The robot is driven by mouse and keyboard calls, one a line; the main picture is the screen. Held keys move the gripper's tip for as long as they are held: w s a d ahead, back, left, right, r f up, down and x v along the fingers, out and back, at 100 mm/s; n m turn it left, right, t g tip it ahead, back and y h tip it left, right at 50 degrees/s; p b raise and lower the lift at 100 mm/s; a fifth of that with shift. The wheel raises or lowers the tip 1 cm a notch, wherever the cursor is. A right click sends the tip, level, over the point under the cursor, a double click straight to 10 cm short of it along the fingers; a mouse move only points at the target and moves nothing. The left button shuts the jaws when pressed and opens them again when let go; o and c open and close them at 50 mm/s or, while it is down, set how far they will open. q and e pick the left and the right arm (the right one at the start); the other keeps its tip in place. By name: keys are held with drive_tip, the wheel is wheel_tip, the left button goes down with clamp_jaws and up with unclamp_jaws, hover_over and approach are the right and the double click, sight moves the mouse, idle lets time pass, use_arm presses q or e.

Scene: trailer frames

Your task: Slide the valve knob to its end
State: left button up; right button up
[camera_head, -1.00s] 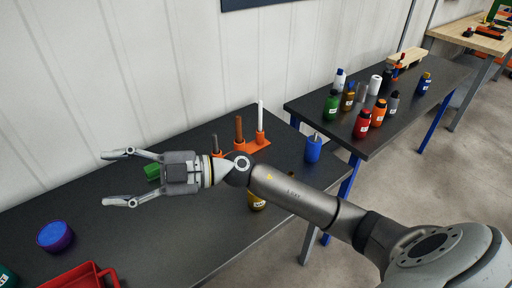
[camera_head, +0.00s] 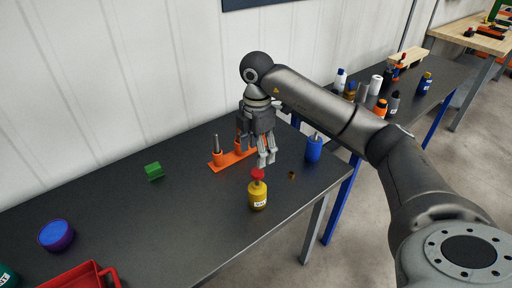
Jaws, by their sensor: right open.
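A red knob (camera_head: 257,174) sits on top of a yellow bottle-like body (camera_head: 258,196) with a white label, upright near the front edge of the dark table (camera_head: 170,222). It is the likeliest match for the valve knob, though I cannot be sure. My right gripper (camera_head: 266,161) points down, open and empty. In the picture its fingertips are just behind and slightly right of the red knob; I cannot tell their exact height or whether they touch it. My left gripper is not in view.
A blue cylinder (camera_head: 313,150) and a small brown piece (camera_head: 292,175) are to the right. A green block (camera_head: 154,171), a blue-purple bowl (camera_head: 56,236) and a red tray (camera_head: 80,280) lie left. Bottles stand on another table.

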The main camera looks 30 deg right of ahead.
sight(257, 172)
wheel_tip(257, 172, down, 10)
drive_tip(key=shift+f+p, duration=0.1)
drive_tip(key=shift+p, duration=1.15)
drive_tip(key=c, duration=1.1)
